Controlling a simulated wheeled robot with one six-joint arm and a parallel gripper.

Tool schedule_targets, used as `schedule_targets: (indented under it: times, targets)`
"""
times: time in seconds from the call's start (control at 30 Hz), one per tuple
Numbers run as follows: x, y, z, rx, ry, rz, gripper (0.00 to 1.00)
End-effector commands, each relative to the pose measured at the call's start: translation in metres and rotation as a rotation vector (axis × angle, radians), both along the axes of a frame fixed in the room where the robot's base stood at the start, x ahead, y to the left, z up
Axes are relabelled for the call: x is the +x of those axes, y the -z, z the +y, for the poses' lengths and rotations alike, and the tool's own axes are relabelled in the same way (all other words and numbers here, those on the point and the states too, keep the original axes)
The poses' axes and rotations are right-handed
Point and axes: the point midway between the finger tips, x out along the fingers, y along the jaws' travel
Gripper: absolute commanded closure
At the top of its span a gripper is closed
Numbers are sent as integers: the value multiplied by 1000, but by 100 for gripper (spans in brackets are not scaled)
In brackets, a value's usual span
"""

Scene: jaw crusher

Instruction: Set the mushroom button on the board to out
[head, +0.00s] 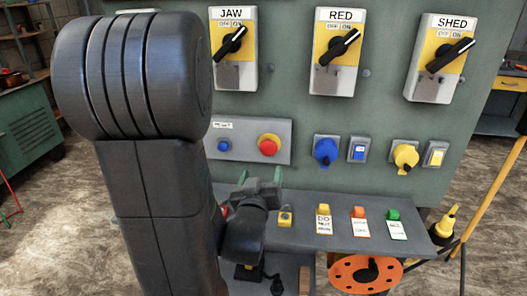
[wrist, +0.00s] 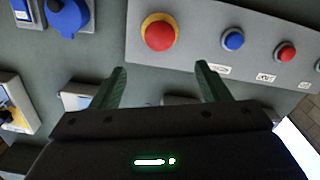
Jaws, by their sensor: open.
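The mushroom button (head: 269,144) is red with a yellow collar on a grey panel in the middle of the green board. It also shows in the wrist view (wrist: 158,34), just beyond the fingertips and roughly centred between them. Whether it is in or out cannot be told. My gripper (head: 259,177) is open and empty, just below the button in the head view. Its two green fingers (wrist: 160,68) are apart and appear not to touch the button.
A blue button (head: 224,146) sits beside it; another red button (wrist: 285,51) shows in the wrist view. Blue (head: 326,151) and yellow (head: 404,157) sockets are to the right. JAW, RED and SHED rotary switches (head: 335,50) are above. A shelf (head: 300,235) with tagged items juts out below.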

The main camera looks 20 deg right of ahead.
Motion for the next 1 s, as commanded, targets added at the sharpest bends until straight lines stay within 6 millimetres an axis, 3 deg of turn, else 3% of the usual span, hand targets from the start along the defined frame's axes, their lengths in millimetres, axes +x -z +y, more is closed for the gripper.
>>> schedule_targets:
  times: [0.5, 0.7, 1.0]
  targets:
    - [84, -1, -52, 2, 0, 1, 31]
    - [98, 0, -60, 1, -1, 1, 31]
    - [101, 0, -61, 2, -2, 1, 31]
